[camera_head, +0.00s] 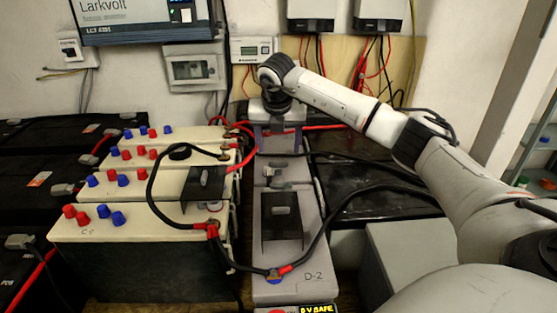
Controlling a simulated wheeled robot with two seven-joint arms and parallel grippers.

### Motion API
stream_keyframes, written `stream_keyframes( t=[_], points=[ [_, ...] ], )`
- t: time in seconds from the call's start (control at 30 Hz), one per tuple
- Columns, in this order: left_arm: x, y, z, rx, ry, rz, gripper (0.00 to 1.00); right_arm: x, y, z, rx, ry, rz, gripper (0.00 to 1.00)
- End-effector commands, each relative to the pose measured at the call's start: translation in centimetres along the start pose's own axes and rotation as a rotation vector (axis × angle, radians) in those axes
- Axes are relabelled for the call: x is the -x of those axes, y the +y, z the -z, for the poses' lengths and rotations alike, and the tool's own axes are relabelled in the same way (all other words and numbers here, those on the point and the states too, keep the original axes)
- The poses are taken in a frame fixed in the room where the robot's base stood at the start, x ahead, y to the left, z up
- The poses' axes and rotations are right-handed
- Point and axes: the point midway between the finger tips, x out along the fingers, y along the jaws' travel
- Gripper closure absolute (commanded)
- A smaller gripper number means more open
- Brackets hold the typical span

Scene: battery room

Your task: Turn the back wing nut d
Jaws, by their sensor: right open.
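The grey battery marked D-2 (313,255) stands in the middle, with a black plate and a small grey piece (282,211) on its top. Toward its far end a small grey fitting (271,171) shows; I cannot tell for sure whether it is the back wing nut d. My right arm reaches in from the right, and my right gripper (277,148) points down over the far end of the battery row. Its jaws are open, just beyond that fitting and apart from it in the picture. The gripper hides what lies behind it. My left gripper is not in view.
Cream-topped batteries (130,219) with red and blue caps stand to the left, with black batteries (60,130) farther left. Black and red cables loop over the battery tops. A meter (252,50) and a grey breaker box (195,68) hang on the wall behind.

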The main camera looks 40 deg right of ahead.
Motion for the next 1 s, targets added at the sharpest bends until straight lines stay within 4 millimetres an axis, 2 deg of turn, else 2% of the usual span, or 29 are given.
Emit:
stream_keyframes(
  t=[0.1, 0.33, 0.5, 0.77, 0.83, 1.0],
  points=[
    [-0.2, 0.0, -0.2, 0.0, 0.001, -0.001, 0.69, -2.6, 0.0, 0.2, 0.001, 0.003, 0.001, 0.34],
    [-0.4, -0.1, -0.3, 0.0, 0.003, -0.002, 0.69, -6.2, 0.1, 0.1, 0.001, 0.002, -0.002, 0.34],
    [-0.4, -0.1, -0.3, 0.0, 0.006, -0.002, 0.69, -7.3, 0.1, 0.0, 0.002, 0.0, -0.004, 0.34],
    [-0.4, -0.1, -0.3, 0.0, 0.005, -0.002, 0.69, -7.5, 0.1, 0.0, 0.002, 0.0, -0.004, 0.34],
    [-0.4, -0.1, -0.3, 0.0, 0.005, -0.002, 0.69, -7.5, 0.1, 0.0, 0.002, 0.0, -0.004, 0.41],
    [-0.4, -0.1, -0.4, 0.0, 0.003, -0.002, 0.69, -7.5, 0.1, 0.0, 0.002, 0.0, -0.004, 0.7]
  ],
)
